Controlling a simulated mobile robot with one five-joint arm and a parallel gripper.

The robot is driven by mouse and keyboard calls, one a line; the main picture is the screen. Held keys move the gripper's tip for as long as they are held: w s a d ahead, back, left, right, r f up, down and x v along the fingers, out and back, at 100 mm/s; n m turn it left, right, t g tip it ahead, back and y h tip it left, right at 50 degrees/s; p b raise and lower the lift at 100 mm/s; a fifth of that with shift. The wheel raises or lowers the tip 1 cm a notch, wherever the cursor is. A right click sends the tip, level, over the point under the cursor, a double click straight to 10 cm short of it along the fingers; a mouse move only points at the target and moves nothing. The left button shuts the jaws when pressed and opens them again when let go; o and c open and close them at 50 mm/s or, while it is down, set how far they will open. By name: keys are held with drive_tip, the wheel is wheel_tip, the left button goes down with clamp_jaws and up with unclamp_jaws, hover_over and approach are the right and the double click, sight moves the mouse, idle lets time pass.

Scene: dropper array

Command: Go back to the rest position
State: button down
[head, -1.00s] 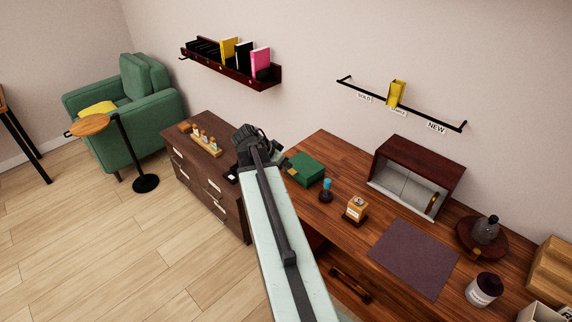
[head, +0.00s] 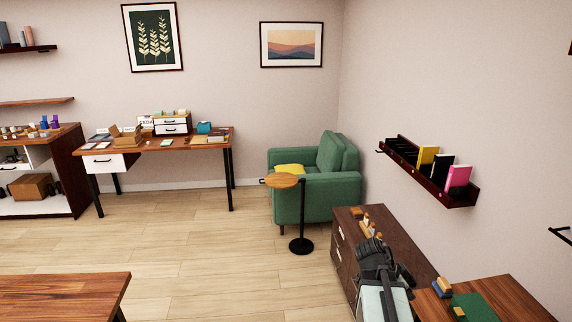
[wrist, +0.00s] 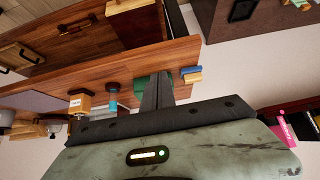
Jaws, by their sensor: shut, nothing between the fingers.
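My gripper (head: 372,250) shows at the lower right of the head view, above the dark brown drawer cabinet (head: 352,225). In the wrist view my gripper (wrist: 158,75) has its fingers together with nothing between them.
A wall rack (head: 430,178) holds yellow, black and pink items. A writing desk (head: 190,142) stands at the back left. The wood floor (head: 190,240) between is clear.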

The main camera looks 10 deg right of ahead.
drive_tip(key=a+f+n+y, duration=0.2)
drive_tip(key=a+n+y, duration=0.2)
drive_tip(key=a+n, duration=0.5)
drive_tip(key=w+a+f+n+y, duration=0.1)
drive_tip(key=a+f+n+y, duration=0.2)
drive_tip(key=a+n, duration=0.6)
drive_tip(key=a, duration=1.2)
drive_tip(key=shift+a+f+y, duration=0.15)
drive_tip(key=shift+a+y, duration=0.1)
drive_tip(key=shift+y, duration=0.15)
